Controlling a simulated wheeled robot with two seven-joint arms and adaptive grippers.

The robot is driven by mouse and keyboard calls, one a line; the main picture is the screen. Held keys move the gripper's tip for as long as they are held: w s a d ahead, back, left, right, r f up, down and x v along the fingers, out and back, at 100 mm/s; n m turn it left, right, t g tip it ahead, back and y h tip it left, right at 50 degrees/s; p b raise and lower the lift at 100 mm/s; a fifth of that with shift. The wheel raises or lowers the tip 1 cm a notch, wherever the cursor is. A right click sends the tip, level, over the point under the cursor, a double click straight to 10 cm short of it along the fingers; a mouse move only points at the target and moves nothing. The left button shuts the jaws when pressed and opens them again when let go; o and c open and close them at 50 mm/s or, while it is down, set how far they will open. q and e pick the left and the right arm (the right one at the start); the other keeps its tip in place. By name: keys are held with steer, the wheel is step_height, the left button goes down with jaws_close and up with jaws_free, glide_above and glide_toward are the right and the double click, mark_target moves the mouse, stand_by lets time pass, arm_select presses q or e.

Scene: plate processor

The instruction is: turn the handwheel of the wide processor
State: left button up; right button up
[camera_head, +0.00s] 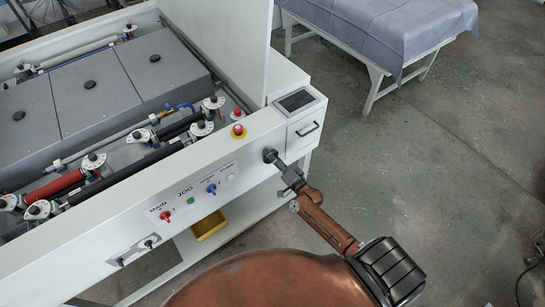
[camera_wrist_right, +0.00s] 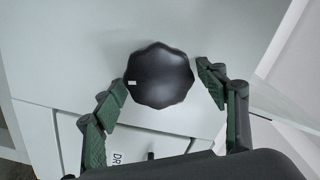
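The wide processor (camera_head: 95,240) is a long white machine with grey covers and rollers, filling the left of the head view. Its handwheel (camera_wrist_right: 160,73) is a black, lobed knob on a pale panel in the right wrist view. In the right wrist view the right gripper (camera_wrist_right: 163,79) is open, with one green-padded finger on each side of the handwheel. I cannot tell whether either finger touches it. My left gripper is not in view.
A red stop button (camera_head: 238,130) and a small screen (camera_head: 296,101) sit on the machine's top edge. Labelled switches (camera_head: 165,215) are left of my gripper. A yellow bin (camera_head: 209,225) sits below.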

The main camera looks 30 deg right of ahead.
steer(key=shift+s, duration=0.2)
steer(key=s, duration=1.1)
steer(key=shift+s+d, duration=0.3)
steer(key=shift+d, duration=0.15)
steer(key=s+f+n+g+b, duration=0.1)
steer(key=s+f+n+g, duration=0.3)
steer(key=f, duration=0.8)
steer(key=s+d+f+g+h+b, duration=0.1)
steer(key=s+f, duration=0.5)
steer(key=f, duration=0.6)
steer(key=s+f+n+g+b, duration=0.1)
steer(key=s+f+n+g, duration=0.3)
steer(key=f, duration=0.8)
steer(key=s+a+f+n+g, duration=0.1)
steer(key=s+a+f+g, duration=0.1)
steer(key=s+f, duration=0.4)
steer(key=s+a+f+n+g+b, duration=0.1)
steer(key=s+f, duration=0.6)
steer(key=s, duration=0.8)
steer(key=s+a+f+n+g+b, duration=0.1)
steer(key=s+f+g, duration=0.4)
steer(key=s, duration=0.6)
steer(key=a+f+n, duration=0.1)
steer(key=a+f, duration=0.1)
steer(key=shift+a+n, duration=0.3)
steer(key=shift+n, duration=0.1)
